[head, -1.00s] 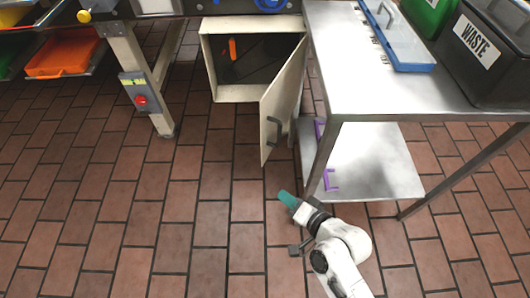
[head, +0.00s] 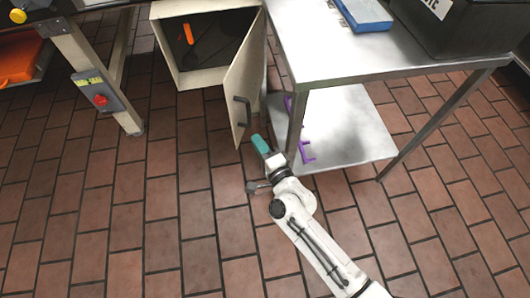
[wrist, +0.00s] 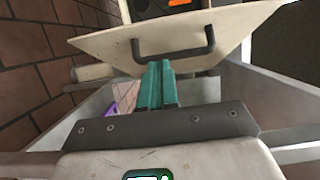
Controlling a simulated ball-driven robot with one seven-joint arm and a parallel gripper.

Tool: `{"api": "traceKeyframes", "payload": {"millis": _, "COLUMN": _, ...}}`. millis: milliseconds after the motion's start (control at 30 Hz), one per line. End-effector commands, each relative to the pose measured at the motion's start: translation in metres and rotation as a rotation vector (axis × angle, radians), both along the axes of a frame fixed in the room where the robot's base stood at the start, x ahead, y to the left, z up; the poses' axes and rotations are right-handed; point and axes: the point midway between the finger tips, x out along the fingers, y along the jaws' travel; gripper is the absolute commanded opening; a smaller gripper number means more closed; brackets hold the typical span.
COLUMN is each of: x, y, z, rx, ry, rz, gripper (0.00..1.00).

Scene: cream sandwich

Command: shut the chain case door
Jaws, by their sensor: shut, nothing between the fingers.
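The chain case (head: 186,78) is a cream box under the machine, with a dark inside that holds an orange item (head: 187,33). Its cream door (head: 243,75) is hinged on the right side and stands wide open toward me. The door has a dark bar handle (head: 243,112), which also shows in the wrist view (wrist: 172,50). My gripper (head: 259,143), with teal fingers, is low near the door's free lower edge, on its right. In the wrist view its fingers (wrist: 157,70) are together and empty, just short of the handle; I cannot tell whether they touch the door.
A steel table (head: 345,55) with a lower shelf (head: 350,125) stands close on the right. Purple items (head: 306,151) lie at the shelf's edge beside my gripper. A machine leg with a red button (head: 101,100) is on the left. The tiled floor in front is clear.

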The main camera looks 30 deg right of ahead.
Motion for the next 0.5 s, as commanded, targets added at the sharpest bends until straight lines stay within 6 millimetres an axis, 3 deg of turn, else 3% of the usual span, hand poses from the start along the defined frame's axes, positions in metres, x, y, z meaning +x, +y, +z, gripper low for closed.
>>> {"api": "traceKeyframes", "payload": {"millis": 200, "x": 0.04, "y": 0.007, "z": 0.004, "rx": 0.0, "ry": 0.0, "rz": 0.004, "gripper": 0.0}}
{"api": "traceKeyframes", "payload": {"millis": 500, "x": 0.059, "y": 0.027, "z": 0.001, "rx": -0.001, "ry": 0.001, "rz": 0.002, "gripper": 0.0}}
